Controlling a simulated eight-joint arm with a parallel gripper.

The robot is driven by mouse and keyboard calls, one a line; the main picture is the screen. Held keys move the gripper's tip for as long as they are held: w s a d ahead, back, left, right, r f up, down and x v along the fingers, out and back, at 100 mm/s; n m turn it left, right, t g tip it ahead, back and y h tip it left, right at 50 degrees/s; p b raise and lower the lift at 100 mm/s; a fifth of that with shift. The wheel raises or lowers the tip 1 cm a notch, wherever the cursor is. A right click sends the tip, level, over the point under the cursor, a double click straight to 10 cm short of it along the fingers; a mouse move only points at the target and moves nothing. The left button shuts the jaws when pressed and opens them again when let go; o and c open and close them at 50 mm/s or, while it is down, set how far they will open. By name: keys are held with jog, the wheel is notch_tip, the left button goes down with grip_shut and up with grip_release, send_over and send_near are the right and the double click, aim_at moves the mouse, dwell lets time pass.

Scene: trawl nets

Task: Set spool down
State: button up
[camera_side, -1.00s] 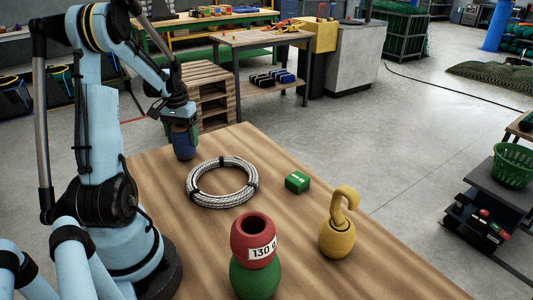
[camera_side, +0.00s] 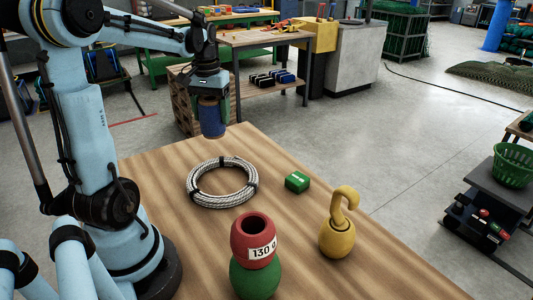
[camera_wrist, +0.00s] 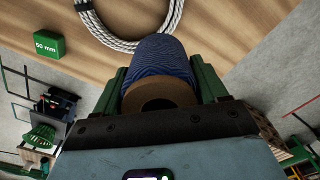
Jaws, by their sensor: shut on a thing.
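The spool is wound with blue line and has a tan end. In the side view the spool (camera_side: 211,118) hangs upright in my gripper (camera_side: 211,104), above the far edge of the wooden table. In the wrist view the spool (camera_wrist: 160,68) sits between the two green fingers of my gripper (camera_wrist: 160,85), with its tan end towards the camera. My gripper is shut on it. In the side view a clear gap shows between the spool and the coil of wire rope (camera_side: 222,182) on the table (camera_side: 300,245).
A green box (camera_side: 297,181) lies right of the coil. A yellow hook weight (camera_side: 338,232) stands further right. A red float marked 130 (camera_side: 255,243) sits on a green float (camera_side: 256,279) at the front. Bare tabletop lies between them.

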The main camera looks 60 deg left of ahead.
jog(key=w+d+m, duration=0.2)
jog(key=w+d, duration=0.1)
jog(key=w, duration=1)
jog(key=shift+s+a+f, duration=0.2)
jog(key=shift+a+f, duration=1.6)
jog(key=shift+a, duration=0.1)
jog(key=shift+s+a+f, duration=0.15)
jog(key=shift+a+f, duration=1.65)
jog(key=shift+a, duration=0.05)
jog(key=shift+s+a+f, duration=0.2)
jog(key=shift+a+f, duration=1.6)
jog(key=shift+a, duration=0.1)
jog(key=shift+f, duration=0.1)
jog(key=o, duration=1.2)
jog(key=shift+c, duration=0.2)
